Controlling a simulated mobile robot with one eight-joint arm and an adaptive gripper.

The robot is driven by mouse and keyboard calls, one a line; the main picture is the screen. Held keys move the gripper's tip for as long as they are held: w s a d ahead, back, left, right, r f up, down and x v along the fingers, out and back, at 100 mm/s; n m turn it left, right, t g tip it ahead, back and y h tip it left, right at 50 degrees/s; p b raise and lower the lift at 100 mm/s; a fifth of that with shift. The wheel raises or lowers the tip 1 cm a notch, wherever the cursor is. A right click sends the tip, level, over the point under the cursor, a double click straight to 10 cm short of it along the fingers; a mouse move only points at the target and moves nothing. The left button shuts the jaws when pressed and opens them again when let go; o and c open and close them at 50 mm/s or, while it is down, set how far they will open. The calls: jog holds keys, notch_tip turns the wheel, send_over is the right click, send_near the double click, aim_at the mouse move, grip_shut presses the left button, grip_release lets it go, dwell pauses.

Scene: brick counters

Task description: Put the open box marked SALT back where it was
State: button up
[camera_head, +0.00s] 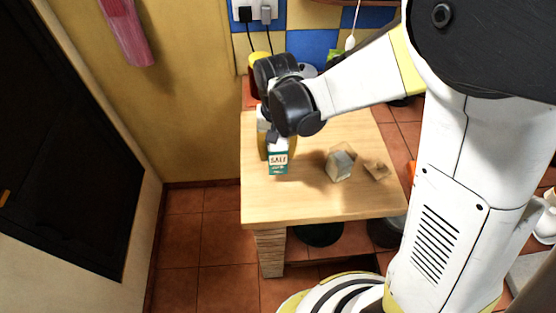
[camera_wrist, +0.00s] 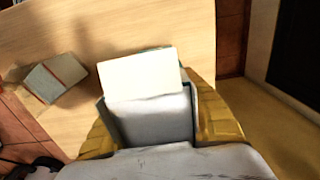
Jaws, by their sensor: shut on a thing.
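The teal and white box marked SALT (camera_head: 278,163) is upright at the left part of the wooden counter (camera_head: 310,205). My gripper (camera_head: 276,143) comes down from above and is shut on it. In the wrist view the box (camera_wrist: 150,118) sits between the two yellowish fingers of my gripper (camera_wrist: 155,125), with a pale flap standing out at its far side. I cannot tell whether the bottom of the box touches the counter.
The counter's front strip is clear. A yellow wall (camera_head: 200,90) is to the left. Several items at the back are partly hidden by my arm.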

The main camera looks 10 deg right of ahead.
jog(key=shift+f+b, duration=0.6)
jog(key=shift+f, duration=1.1)
jog(key=shift+f, duration=0.15)
jog(key=o, duration=1.4)
jog(key=shift+c, duration=0.2)
